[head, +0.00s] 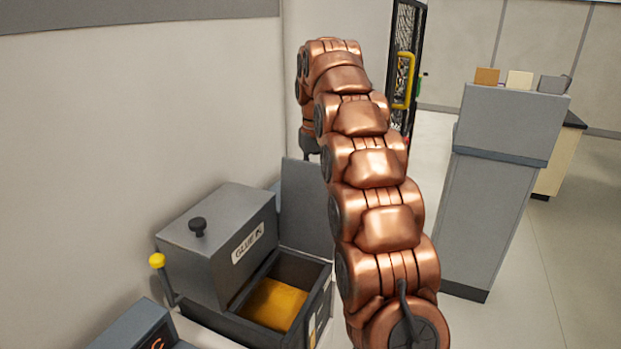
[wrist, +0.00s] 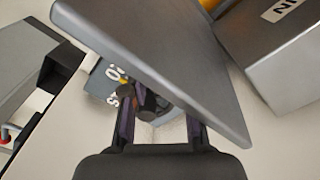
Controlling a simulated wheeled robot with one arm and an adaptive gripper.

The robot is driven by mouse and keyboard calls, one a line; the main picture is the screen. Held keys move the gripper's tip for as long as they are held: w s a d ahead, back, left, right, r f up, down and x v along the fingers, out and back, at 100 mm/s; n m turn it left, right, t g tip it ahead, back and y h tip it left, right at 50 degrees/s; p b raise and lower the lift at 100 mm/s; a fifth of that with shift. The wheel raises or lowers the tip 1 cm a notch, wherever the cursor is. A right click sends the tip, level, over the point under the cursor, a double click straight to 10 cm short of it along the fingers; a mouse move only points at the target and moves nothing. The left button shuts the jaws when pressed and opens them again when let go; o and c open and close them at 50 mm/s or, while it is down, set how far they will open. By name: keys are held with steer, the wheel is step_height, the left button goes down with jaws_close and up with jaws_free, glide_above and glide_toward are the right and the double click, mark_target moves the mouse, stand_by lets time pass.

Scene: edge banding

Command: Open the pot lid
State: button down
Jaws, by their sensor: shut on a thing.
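The glue pot is a dark grey open box (head: 318,273) in the head view, with amber glue (head: 274,304) visible inside. Its flat grey lid (head: 307,208) stands upright at the pot's back edge, partly behind my arm. In the wrist view the lid (wrist: 165,55) is a large tilted plate across the middle. My gripper (wrist: 150,104) is shut on a dark knob at the lid's near face; the plate partly hides the fingertips.
A grey housing labelled GLUE (head: 215,245), with a black knob on top, stands left of the open pot. A yellow-tipped lever (head: 158,262) is at its left. The wall is close behind.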

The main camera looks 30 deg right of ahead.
steer(key=shift+s+d, duration=0.15)
steer(key=shift+d, duration=0.3)
steer(key=c, duration=1.3)
jaws_free()
steer(key=shift+c, duration=0.2)
steer(key=o, duration=0.3)
steer(key=shift+d, duration=0.15)
steer(key=shift+o, duration=1.4)
steer(key=shift+s, duration=0.1)
steer(key=shift+a, duration=0.2)
